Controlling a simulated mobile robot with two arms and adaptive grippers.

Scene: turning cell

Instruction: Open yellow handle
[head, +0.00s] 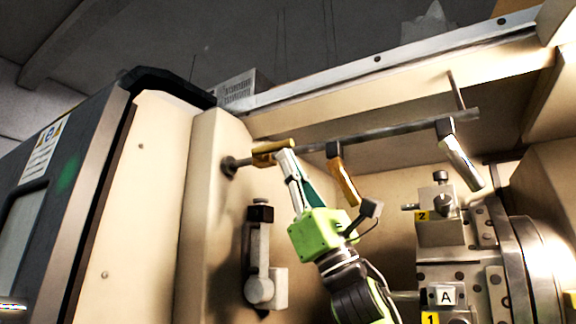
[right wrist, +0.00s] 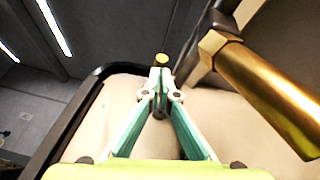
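The yellow handle (head: 275,147) sits at the left end of a grey horizontal bar, close to its wall mount. In the right wrist view its round yellow end (right wrist: 162,59) shows just beyond my fingertips. My right gripper (head: 284,154) reaches up from below, with its fingertips at the handle. In the wrist view the fingertips (right wrist: 161,78) are drawn close together and appear shut on the handle; the contact itself is partly hidden. My left gripper is in neither view.
An orange-gold handle (head: 344,181) hangs from the bar to the right, and looms close in the wrist view (right wrist: 268,88). A silver handle (head: 462,162) hangs farther right. A grey lever (head: 259,255) is on the left wall. Machine tooling (head: 440,235) stands at the right.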

